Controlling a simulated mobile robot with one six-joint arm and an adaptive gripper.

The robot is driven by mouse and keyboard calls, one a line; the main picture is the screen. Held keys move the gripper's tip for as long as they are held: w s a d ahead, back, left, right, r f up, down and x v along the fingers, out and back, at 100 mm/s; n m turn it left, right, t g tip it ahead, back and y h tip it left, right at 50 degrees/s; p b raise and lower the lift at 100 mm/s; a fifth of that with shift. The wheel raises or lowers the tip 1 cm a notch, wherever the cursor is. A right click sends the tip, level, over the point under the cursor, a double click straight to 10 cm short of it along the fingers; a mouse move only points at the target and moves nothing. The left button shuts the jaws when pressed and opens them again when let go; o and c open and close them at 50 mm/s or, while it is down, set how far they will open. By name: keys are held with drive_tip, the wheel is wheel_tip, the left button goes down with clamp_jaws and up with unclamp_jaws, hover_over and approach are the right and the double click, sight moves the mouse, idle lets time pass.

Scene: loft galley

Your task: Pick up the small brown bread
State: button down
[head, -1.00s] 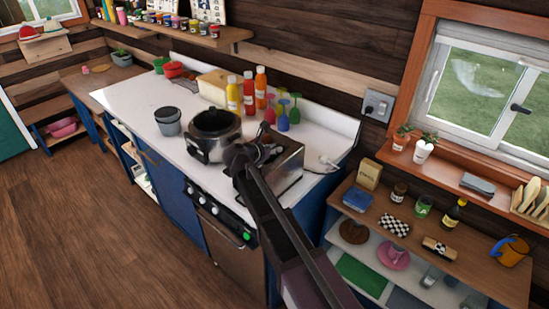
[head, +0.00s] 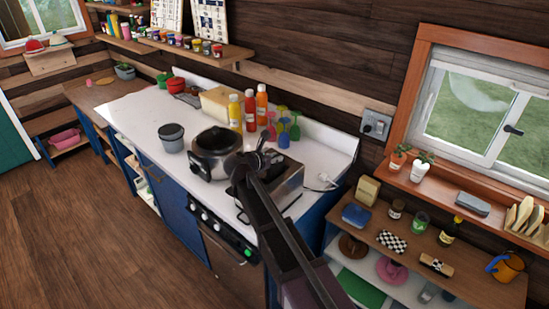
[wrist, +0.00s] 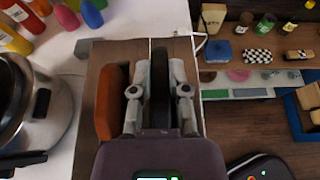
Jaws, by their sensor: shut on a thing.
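My gripper (wrist: 160,92) is over the toaster (wrist: 104,56) on the white counter. Its two grey fingers are shut on a thin dark slab (wrist: 160,82), seen edge-on, which looks like a dark brown bread slice. An orange-brown slice-like piece (wrist: 112,103) stands just left of the fingers, outside the grip. In the head view my gripper (head: 246,167) is small and dark at the toaster's (head: 277,183) left end. The slab's lower edge is hidden, so I cannot tell if it is clear of the toaster.
A pot (head: 213,153) stands close left of the toaster, with a grey bucket (head: 172,138) beyond it. Sauce bottles (head: 250,110) and coloured glasses (head: 284,130) stand behind. A lower shelf unit (head: 415,255) holds several small items.

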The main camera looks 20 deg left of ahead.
drive_tip(key=shift+r+p, duration=2.05)
drive_tip(key=shift+r, duration=0.45)
drive_tip(key=shift+s, duration=0.1)
